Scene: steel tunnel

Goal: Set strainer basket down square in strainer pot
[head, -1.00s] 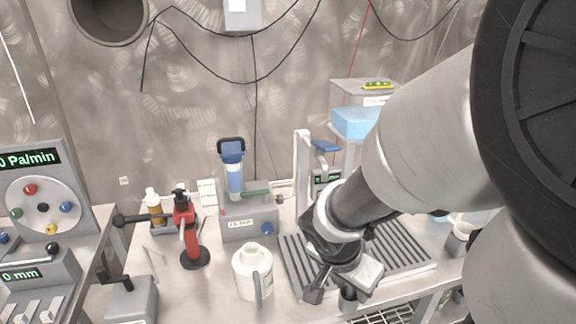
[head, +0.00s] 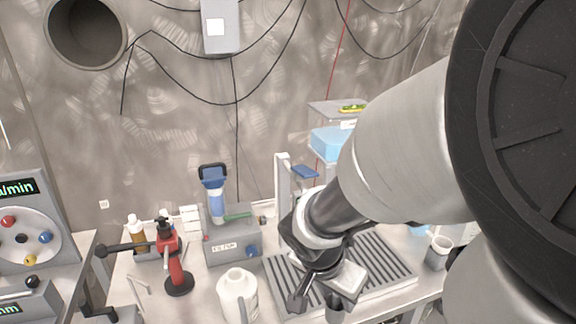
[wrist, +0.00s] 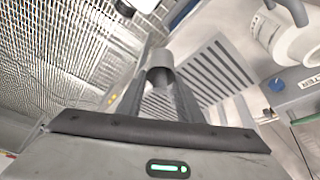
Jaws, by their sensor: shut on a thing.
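My gripper (wrist: 160,88) is shut on a small grey cylindrical piece, which I take for the strainer basket (wrist: 161,62). It shows between the fingertips in the wrist view. In the head view the grey piece (head: 336,308) hangs below my gripper (head: 318,296), over the front edge of the ribbed grey tray. Its lower end is cut off by the picture edge. A grey cup-like vessel (head: 436,257) stands right of the tray; I cannot tell for sure whether it is the strainer pot. My arm hides part of the bench.
The ribbed tray (head: 385,262) lies on the bench. A white jug (head: 236,296) stands to its left, with a red stand (head: 177,272) and a grey box with a blue filter (head: 232,242) nearby. A light blue container (head: 328,143) stands behind. Control panels (head: 22,235) are at far left.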

